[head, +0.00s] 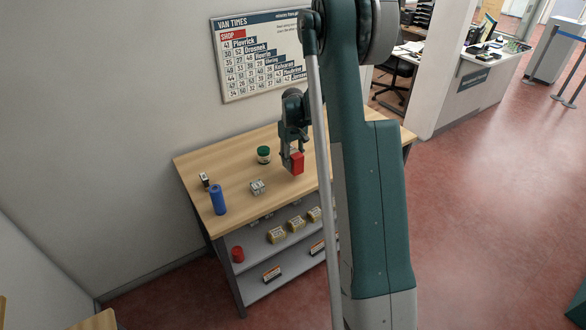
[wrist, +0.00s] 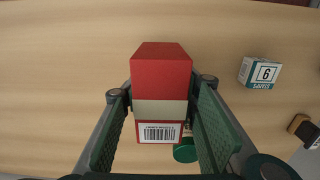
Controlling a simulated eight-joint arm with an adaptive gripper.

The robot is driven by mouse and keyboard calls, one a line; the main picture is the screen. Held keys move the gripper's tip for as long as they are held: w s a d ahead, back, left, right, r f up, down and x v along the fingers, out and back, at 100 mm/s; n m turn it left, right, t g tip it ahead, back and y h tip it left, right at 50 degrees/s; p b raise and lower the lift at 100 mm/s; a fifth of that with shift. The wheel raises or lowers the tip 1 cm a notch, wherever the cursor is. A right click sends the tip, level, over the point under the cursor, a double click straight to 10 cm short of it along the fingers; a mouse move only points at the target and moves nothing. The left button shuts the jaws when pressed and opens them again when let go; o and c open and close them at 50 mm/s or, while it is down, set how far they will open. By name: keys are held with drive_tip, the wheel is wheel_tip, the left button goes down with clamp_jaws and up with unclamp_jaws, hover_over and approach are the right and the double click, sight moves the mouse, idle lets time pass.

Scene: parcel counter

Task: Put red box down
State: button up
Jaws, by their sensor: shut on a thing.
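The red box (head: 297,163) is held in my gripper (head: 291,158) over the wooden counter (head: 236,202) in the head view. In the wrist view the red box (wrist: 161,70) sits between the two fingers of my gripper (wrist: 160,105), with a pale band and a barcode label on its near side. The fingers press on both sides of it. The head view suggests the box is above the counter top, but I cannot tell how large the gap is.
On the counter stand a green-lidded jar (head: 263,154), a small white printed box (head: 258,187), a blue cylinder (head: 218,199) and a small dark-and-white item (head: 204,180). Shelves below hold yellow boxes (head: 277,235) and a red can (head: 238,254).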

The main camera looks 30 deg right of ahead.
sight(293, 152)
drive_tip(key=shift+f, duration=1.9)
drive_tip(key=shift+f, duration=0.2)
drive_tip(key=o, duration=1)
drive_tip(key=shift+r, duration=0.3)
wheel_tip(293, 152, up, 12)
drive_tip(key=shift+f, duration=0.1)
